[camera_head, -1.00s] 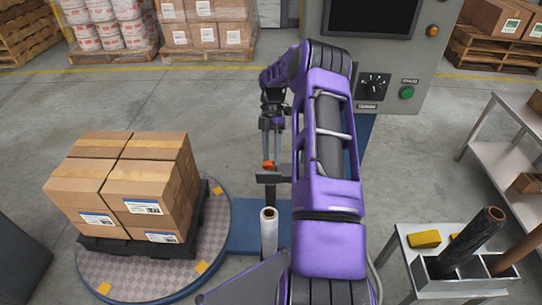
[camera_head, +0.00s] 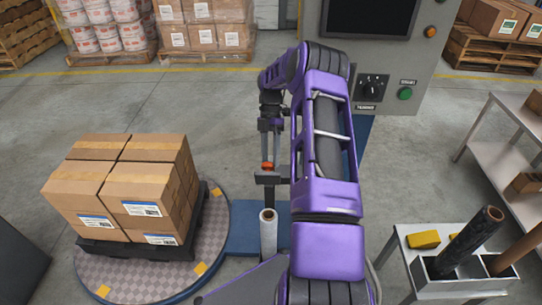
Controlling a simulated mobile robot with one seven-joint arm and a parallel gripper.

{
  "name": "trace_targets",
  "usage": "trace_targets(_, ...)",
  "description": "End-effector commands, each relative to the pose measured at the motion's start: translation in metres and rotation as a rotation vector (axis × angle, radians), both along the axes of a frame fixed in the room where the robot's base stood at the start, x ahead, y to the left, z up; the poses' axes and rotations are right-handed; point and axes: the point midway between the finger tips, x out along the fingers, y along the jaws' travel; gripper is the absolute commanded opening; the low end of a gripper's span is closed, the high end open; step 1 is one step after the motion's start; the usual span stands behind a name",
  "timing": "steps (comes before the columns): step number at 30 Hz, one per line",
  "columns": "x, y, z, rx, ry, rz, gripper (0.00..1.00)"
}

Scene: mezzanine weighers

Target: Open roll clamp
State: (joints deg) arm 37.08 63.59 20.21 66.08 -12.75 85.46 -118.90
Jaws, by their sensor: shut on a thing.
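The roll clamp is a dark bar with a small orange-red part (camera_head: 268,166) above the top of an upright roll of clear film (camera_head: 268,232). My gripper (camera_head: 268,160) reaches down at this orange-red part and is shut on it. The fingers are small in the picture and partly merge with the dark clamp. The roll stands just below the clamp, beside my purple arm, which hides what lies to its right.
Stacked cartons on a dark pallet rest on the round turntable (camera_head: 112,268) at left. A grey control cabinet (camera_head: 395,55) stands behind. Open floor lies between the turntable and back pallets.

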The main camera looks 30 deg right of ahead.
Motion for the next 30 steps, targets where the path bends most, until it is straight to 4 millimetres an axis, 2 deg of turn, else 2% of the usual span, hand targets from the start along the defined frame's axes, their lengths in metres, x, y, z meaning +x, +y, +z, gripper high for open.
trace_targets(1, 0.0144, 0.0052, -0.0049, -0.003, -0.048, -0.002, 0.00)
trace_targets(7, 0.0144, 0.0052, -0.0050, -0.003, -0.048, -0.002, 0.00)
trace_targets(8, 0.0144, 0.0052, -0.0050, -0.003, -0.048, -0.002, 0.53)
trace_targets(12, 0.0138, 0.0039, -0.0047, -0.004, -0.048, -0.002, 0.78)
trace_targets(13, 0.0135, 0.0036, -0.0046, -0.004, -0.048, -0.003, 0.81)
trace_targets(30, 0.0109, 0.0012, -0.0028, -0.007, -0.042, -0.005, 0.81)
